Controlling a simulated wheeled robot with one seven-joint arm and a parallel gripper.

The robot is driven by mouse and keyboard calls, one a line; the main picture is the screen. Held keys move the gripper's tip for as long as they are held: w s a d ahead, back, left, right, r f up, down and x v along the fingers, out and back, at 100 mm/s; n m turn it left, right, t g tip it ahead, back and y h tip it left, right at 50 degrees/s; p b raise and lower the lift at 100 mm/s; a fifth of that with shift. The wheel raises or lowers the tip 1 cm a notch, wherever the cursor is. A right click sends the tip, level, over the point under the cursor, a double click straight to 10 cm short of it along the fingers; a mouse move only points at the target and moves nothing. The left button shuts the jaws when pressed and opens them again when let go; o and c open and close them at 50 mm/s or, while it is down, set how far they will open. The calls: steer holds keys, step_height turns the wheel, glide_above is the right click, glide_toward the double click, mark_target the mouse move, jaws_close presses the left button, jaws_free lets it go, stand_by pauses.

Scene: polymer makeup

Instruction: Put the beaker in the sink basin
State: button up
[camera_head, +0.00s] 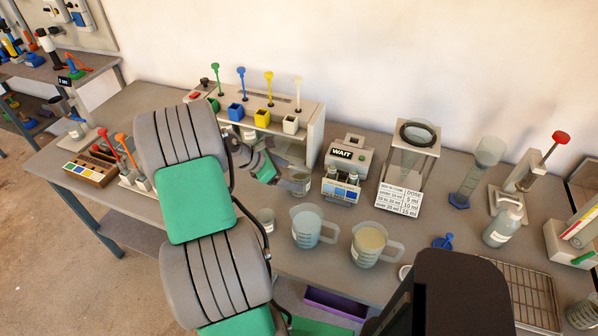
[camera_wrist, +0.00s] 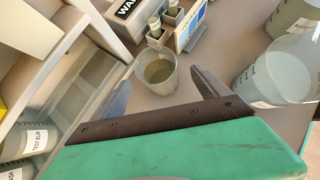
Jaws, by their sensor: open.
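The beaker (camera_wrist: 158,72) is a small clear cup holding some murky liquid. It stands upright on the grey bench, beside the machine labelled WAIT. In the wrist view my gripper (camera_wrist: 160,88) is open, with one finger to each side and the beaker ahead between them. I cannot tell whether the fingers reach around it. In the head view the beaker (camera_head: 299,185) stands just right of my gripper (camera_head: 268,166), which is partly hidden behind my arm. I cannot make out a sink basin in either view.
Two jugs (camera_head: 307,227) (camera_head: 371,245) and another small beaker (camera_head: 265,220) stand near the front. The WAIT machine (camera_head: 347,158) is close on the right. A dispenser cabinet (camera_head: 315,135) with coloured cups stands behind. A wire rack (camera_head: 525,292) lies at the right.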

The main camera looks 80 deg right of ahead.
steer(key=p+x, duration=0.1)
steer(key=x, duration=0.7)
steer(key=shift+s+d+r, duration=0.1)
steer(key=shift+s+d, duration=0.05)
steer(key=shift+d, duration=0.1)
